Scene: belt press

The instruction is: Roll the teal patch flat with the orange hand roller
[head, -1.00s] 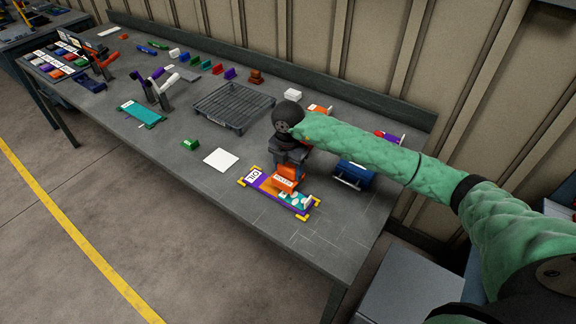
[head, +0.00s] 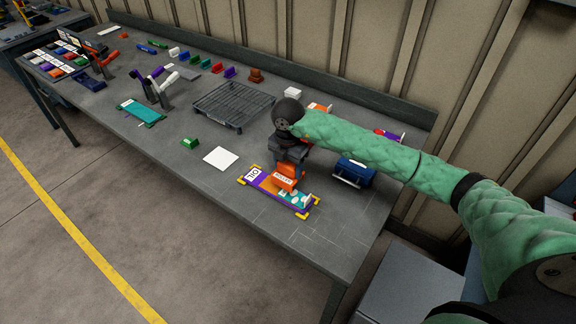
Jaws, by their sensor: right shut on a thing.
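My right gripper (head: 288,166) is shut on the orange hand roller (head: 286,181), which has a white label. I cannot tell whether the roller touches the patch. My left gripper is out of view.
A dark wire tray (head: 233,106) is farther back. The front right of the table is clear.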

